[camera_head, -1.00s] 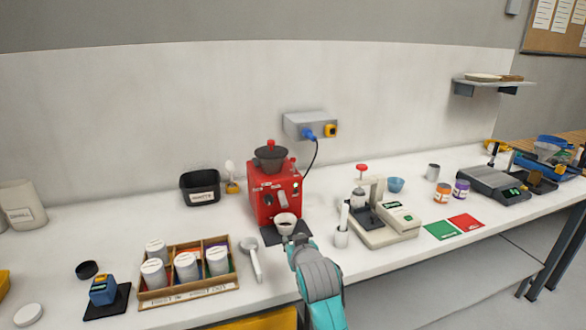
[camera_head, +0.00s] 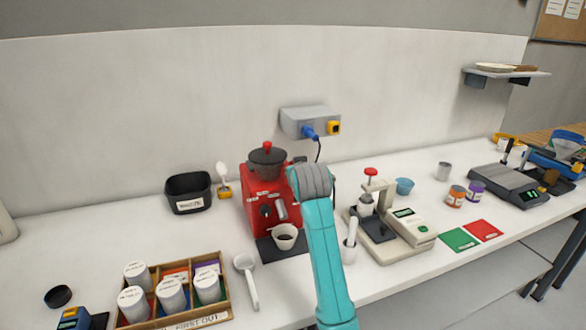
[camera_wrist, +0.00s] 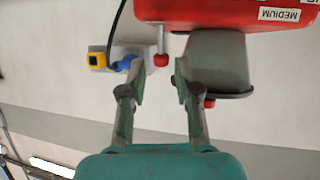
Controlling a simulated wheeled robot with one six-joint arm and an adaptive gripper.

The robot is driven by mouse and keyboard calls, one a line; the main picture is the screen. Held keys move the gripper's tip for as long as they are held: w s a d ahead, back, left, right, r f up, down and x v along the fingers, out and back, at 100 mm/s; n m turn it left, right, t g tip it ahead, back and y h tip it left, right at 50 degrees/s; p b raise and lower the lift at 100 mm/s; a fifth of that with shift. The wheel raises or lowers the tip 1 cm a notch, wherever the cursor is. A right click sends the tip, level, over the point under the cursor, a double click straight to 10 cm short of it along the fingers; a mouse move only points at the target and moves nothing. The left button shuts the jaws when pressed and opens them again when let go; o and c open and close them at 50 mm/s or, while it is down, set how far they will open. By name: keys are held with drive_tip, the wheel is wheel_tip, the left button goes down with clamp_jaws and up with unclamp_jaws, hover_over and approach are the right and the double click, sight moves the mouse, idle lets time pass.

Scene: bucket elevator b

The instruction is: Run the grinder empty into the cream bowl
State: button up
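The red grinder (camera_head: 258,212) stands against the back of the bench, with a dark hopper (camera_head: 267,162) and red knob on top. The cream bowl (camera_head: 284,231) sits on the dark mat at its front, with dark matter inside. My arm reaches up at the grinder's right side and hides part of it; the fingers are hidden in the head view. In the wrist view my gripper (camera_wrist: 160,72) is open and empty. A grey lever with a red ball end (camera_wrist: 161,60) shows between the fingertips, beside the grinder body (camera_wrist: 215,12); contact cannot be told.
A wall box (camera_head: 308,121) with a blue plug and yellow switch is behind. A scoop (camera_head: 247,278) and a box of jars (camera_head: 222,295) lie left. A black bin (camera_head: 188,190) is back left.

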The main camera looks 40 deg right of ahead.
drive_tip(key=x, duration=0.7)
clamp_jaws()
